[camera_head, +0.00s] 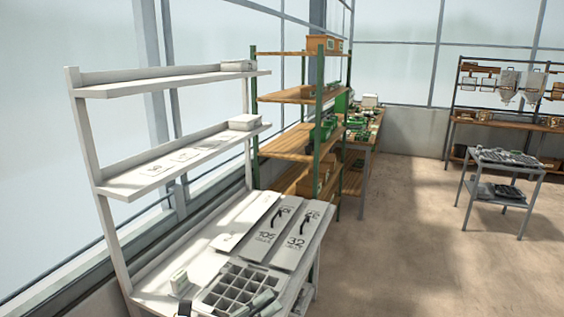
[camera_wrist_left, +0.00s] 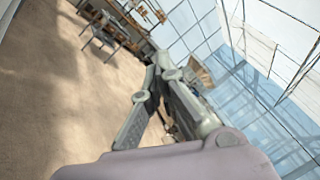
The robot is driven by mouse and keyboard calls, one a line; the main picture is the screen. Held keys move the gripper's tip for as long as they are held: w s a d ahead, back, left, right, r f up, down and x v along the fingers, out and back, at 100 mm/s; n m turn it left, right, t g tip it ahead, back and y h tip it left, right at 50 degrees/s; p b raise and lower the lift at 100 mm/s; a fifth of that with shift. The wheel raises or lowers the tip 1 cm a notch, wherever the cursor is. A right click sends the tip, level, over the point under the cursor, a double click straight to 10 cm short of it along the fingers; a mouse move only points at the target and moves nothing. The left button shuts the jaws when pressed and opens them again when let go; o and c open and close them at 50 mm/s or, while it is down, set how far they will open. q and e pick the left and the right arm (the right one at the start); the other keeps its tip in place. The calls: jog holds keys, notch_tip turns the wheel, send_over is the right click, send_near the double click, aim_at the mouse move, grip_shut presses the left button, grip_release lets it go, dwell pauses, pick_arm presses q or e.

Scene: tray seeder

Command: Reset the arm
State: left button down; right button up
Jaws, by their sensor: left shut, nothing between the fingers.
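My left gripper (camera_wrist_left: 158,70) fills the middle of the left wrist view. Its two grey-green fingers come together at the tips, with nothing between them. It is tilted, with open floor and windows behind it. In the head view, grey-green rounded parts (camera_head: 263,301) show at the bottom edge, over the right side of the seed tray; I cannot tell clearly how the fingers stand there. My right gripper is not in view.
A white bench (camera_head: 152,283) holds a grey celled tray (camera_head: 222,291), a small pale box (camera_head: 179,281) and labelled plates (camera_head: 303,236). White shelves (camera_head: 165,166) rise behind it. A wooden rack (camera_head: 292,145) and a grey cart (camera_head: 506,171) stand farther off. The floor between is clear.

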pick_arm(q)
jog(key=a+f+n+t+y, duration=0.2)
jog(key=a+n+t+y, duration=0.4)
jog(key=a+n+y, duration=1)
jog(key=s+a+f+n+g+y, duration=0.15)
jog(key=s+f+n+g, duration=0.25)
jog(key=f+n, duration=0.55)
jog(key=s+f+n+g+h, duration=0.1)
jog(key=s+f+n+g, duration=0.35)
jog(key=s, duration=0.65)
jog(key=s+f+n+g+h, duration=0.1)
jog(key=s+f+n+g, duration=0.1)
jog(key=s+f+g, duration=0.7)
jog(key=s+f+t+b, duration=0.1)
jog(key=s+f+b, duration=0.1)
jog(key=f, duration=1.3)
jog(key=s+f+b, duration=0.2)
jog(key=f, duration=1.3)
jog(key=s+a+f+b, duration=0.2)
jog(key=s+f+b, duration=0.1)
jog(key=s+f, duration=1.3)
jog(key=shift+a+f+m+g, duration=0.3)
jog(key=shift+a+f+g, duration=0.1)
jog(key=shift+f+g, duration=0.1)
